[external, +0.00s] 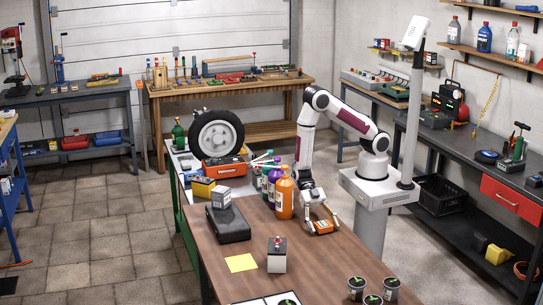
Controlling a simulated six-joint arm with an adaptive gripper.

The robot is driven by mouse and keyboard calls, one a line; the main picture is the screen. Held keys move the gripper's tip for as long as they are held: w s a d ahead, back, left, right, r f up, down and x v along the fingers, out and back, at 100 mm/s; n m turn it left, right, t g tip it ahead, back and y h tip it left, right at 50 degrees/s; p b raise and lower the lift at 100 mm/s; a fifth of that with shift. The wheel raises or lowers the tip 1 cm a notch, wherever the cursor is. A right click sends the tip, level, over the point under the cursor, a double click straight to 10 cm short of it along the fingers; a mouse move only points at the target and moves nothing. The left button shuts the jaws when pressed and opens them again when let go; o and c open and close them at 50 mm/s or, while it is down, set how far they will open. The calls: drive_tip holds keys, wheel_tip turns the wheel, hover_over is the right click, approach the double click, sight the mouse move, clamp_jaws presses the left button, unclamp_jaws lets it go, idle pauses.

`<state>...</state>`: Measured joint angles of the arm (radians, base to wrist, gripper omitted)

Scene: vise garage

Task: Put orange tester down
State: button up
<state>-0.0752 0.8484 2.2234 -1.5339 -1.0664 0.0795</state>
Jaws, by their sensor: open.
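The orange tester (324,227) lies on the brown wooden table, near its right edge. My gripper (322,222) points down over the tester, with its fingers spread on either side of it. The gripper is open. The tester appears to rest on the table top. Whether a finger touches it cannot be told at this size.
Orange (285,197), purple and other bottles stand just left of my gripper. A dark case (228,223), a grey-white box (277,255) and a yellow sheet (241,263) lie further left. Table between tester and jars is clear.

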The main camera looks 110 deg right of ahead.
sight(324, 224)
idle(0.4)
drive_tip(key=c, duration=1.4)
drive_tip(key=shift+o, duration=0.2)
drive_tip(key=shift+r, duration=0.15)
drive_tip(key=shift+r, duration=4.85)
